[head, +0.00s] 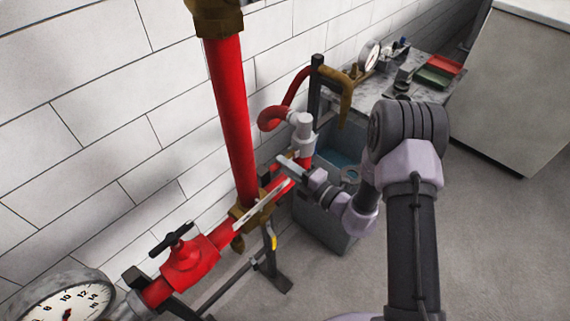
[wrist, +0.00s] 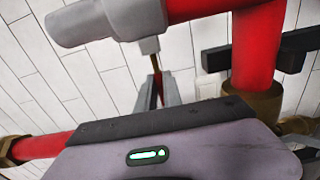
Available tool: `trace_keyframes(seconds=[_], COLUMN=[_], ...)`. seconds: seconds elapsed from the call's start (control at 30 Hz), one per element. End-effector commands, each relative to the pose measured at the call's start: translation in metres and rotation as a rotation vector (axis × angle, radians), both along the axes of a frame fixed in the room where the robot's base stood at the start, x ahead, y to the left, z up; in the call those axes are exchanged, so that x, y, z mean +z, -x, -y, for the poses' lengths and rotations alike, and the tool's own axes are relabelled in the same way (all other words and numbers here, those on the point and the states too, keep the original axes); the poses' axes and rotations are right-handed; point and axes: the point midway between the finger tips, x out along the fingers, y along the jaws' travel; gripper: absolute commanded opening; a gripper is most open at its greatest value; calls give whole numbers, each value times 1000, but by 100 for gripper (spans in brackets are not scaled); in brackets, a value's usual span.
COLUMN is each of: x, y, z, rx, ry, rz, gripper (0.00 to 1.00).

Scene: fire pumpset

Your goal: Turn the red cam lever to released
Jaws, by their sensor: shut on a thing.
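The red cam lever (wrist: 157,86) shows in the wrist view as a narrow red strip between my two grey fingers. It hangs below a grey coupling (wrist: 105,20) with a small block and a thin brownish pin. My gripper (wrist: 158,92) is shut on the lever; the fingers and the gripper body hide much of it. In the head view my gripper (head: 287,163) is at the red pipework, just below and left of the grey coupling (head: 302,130). The lever cannot be made out clearly there.
A red vertical pipe (head: 231,120) stands left of my gripper, against the white tiled wall. A red valve (head: 190,262) with a dark handle and a pressure gauge (head: 62,300) are at lower left. A grey tank (head: 325,215) stands behind my gripper. The floor at right is clear.

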Motion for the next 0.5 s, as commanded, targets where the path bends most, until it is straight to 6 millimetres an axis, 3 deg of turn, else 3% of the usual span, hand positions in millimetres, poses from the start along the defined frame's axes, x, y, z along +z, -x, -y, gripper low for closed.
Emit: trace_keyframes(seconds=[0.17,0.2,0.23,0.5], x=[0,0,0,0], y=[0,0,0,0], z=[0,0,0,1], rx=[-1,-1,-1,-1], ry=[-1,-1,-1,-1], rz=[0,0,0,1], gripper=[0,18,20,20])
